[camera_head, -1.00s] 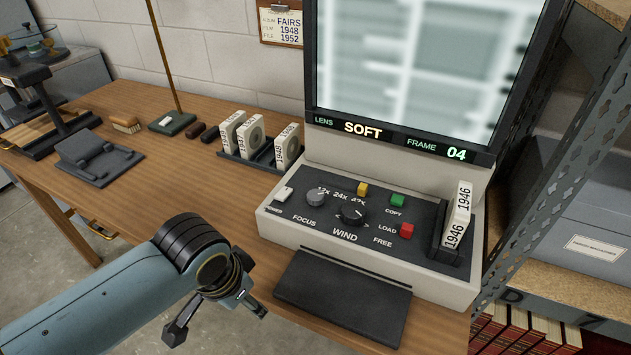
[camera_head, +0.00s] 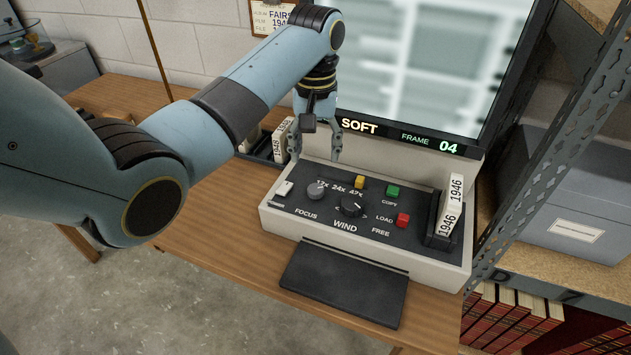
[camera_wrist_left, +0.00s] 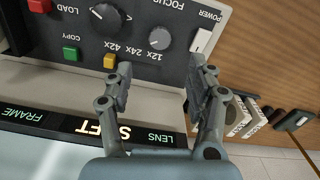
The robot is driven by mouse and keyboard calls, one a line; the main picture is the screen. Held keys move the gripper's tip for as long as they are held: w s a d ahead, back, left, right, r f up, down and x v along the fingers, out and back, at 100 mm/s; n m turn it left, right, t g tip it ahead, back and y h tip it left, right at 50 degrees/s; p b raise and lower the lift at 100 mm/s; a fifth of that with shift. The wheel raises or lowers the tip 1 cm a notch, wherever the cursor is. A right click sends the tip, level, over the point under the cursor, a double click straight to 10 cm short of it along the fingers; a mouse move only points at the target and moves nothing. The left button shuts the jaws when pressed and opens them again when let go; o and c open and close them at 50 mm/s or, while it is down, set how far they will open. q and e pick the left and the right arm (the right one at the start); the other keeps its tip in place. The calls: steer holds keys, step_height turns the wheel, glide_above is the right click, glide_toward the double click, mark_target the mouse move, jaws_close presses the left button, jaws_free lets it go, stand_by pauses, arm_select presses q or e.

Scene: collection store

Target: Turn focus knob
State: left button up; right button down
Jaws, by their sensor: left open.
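The grey focus knob (camera_head: 316,190) sits on the dark sloped panel of the reader, above the FOCUS label. It also shows in the left wrist view (camera_wrist_left: 160,38). My left gripper (camera_head: 316,160) is open and empty, pointing down above the back of the panel, with the knob in front of it. In the left wrist view its two fingers (camera_wrist_left: 158,85) stand apart, and the knob lies beyond the gap between their tips. The screen (camera_head: 425,65) is blurred and its strip reads SOFT. My right gripper is not in view.
The larger black WIND knob (camera_head: 352,206) is to the right, with yellow (camera_head: 359,182), green (camera_head: 393,191) and red (camera_head: 403,219) buttons near it. A white power switch (camera_head: 284,188) is to the left. White 1946 boxes (camera_head: 451,205) stand at the panel's right end.

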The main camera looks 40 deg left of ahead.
mark_target(316, 188)
arm_select(q)
step_height(316, 188, down, 10)
steer(key=shift+b, duration=0.3)
steer(key=shift+c, duration=0.2)
